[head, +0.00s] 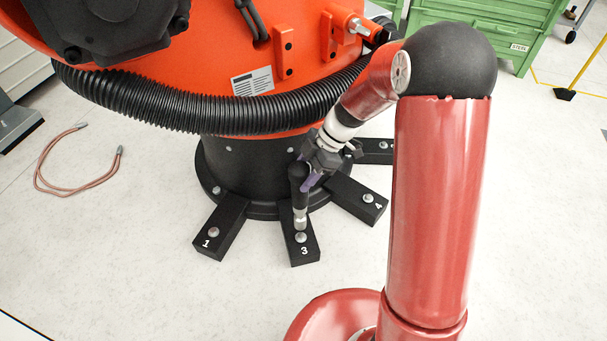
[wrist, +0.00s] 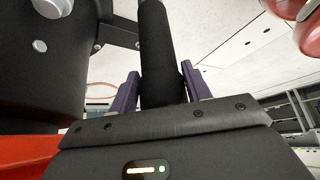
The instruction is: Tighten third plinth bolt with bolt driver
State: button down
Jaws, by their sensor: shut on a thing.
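My gripper (head: 307,180), with purple fingers, is shut on the black handle of the bolt driver (head: 297,173). The driver stands nearly upright with its silver socket end pointing down. In the wrist view the handle (wrist: 158,45) runs between the two fingers of my gripper (wrist: 162,85). The third plinth bolt (head: 300,238) is a silver head on the black foot marked 3 (head: 304,258). The socket end is right by this bolt head in the head view; I cannot tell whether they touch. The wrist view does not show the driver's socket end or this bolt.
The black round plinth (head: 236,165) and orange machine (head: 300,85) stand close behind. A reddish cable (head: 66,190) lies at left. The front floor is clear.

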aim_at(305, 195)
jog(key=shift+s+a+r+n+g, duration=0.1)
jog(key=shift+s+r+n+g, duration=0.3)
jog(key=shift+n, duration=0.4)
jog(key=shift+f+b, duration=0.65)
jog(key=shift+f, duration=1.35)
jog(key=shift+f+b, duration=0.65)
jog(key=shift+b, duration=1.05)
jog(key=shift+s+f+b, duration=0.1)
jog(key=shift+f+b, duration=0.3)
jog(key=shift+f, duration=1.2)
dwell(1.6)
jog(key=shift+r, duration=0.15)
